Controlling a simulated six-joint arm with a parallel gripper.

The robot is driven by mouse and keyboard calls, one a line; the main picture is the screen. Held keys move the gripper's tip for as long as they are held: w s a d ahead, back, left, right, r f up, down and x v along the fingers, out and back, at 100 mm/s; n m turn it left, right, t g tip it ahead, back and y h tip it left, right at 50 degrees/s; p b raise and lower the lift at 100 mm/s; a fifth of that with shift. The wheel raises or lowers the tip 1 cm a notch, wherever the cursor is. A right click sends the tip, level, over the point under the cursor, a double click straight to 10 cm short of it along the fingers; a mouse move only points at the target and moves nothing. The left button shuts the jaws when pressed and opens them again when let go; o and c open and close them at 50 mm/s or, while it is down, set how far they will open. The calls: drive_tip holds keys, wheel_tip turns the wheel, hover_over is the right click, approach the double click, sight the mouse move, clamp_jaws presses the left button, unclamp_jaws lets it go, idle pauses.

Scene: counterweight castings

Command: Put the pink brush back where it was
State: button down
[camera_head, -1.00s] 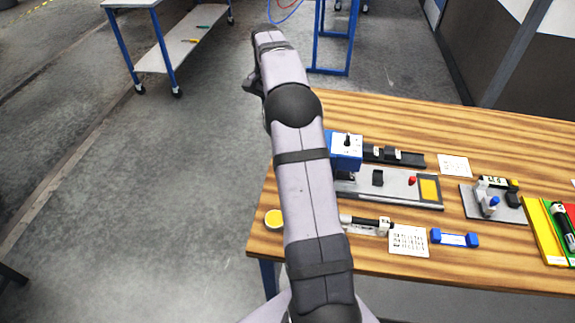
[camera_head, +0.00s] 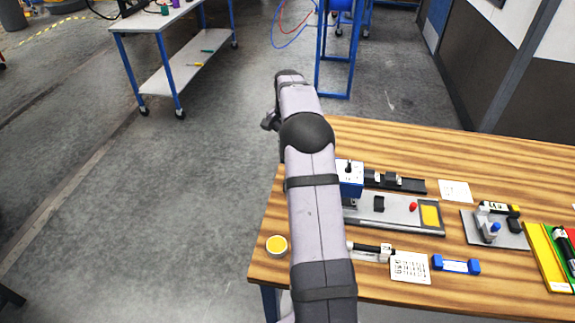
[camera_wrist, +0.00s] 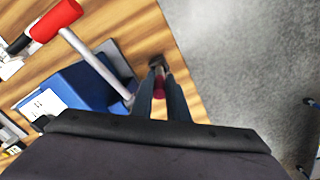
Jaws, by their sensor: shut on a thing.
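My gripper (camera_wrist: 160,97) shows in the wrist view, its two dark fingers shut on a pink brush. Only a short magenta piece of the brush (camera_wrist: 159,88) shows between the fingertips. A dark piece (camera_wrist: 156,62) lies just beyond the fingertips, against the wood; I cannot tell if it belongs to the brush. The gripper is over the table near its edge, right of a blue box. In the head view my arm hides the gripper and brush.
The blue box (camera_wrist: 75,88) has a metal lever with a red handle (camera_wrist: 56,19) close left of the gripper. The wooden table (camera_head: 420,150) also bears a grey fixture plate (camera_head: 400,212), a yellow-topped round tin (camera_head: 277,246) and a blue-ended block (camera_head: 456,265). Bare floor lies left.

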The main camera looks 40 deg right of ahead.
drive_tip(key=shift+f+p, duration=0.7)
drive_tip(key=shift+f, duration=1.2)
drive_tip(key=shift+f, duration=0.2)
drive_tip(key=c, duration=1.7)
unclamp_jaws()
drive_tip(key=shift+r, duration=0.1)
wheel_tip(320, 180, up, 12)
drive_tip(key=shift+r+b, duration=0.1)
drive_tip(key=shift+b, duration=1.1)
drive_tip(key=shift+a, duration=0.1)
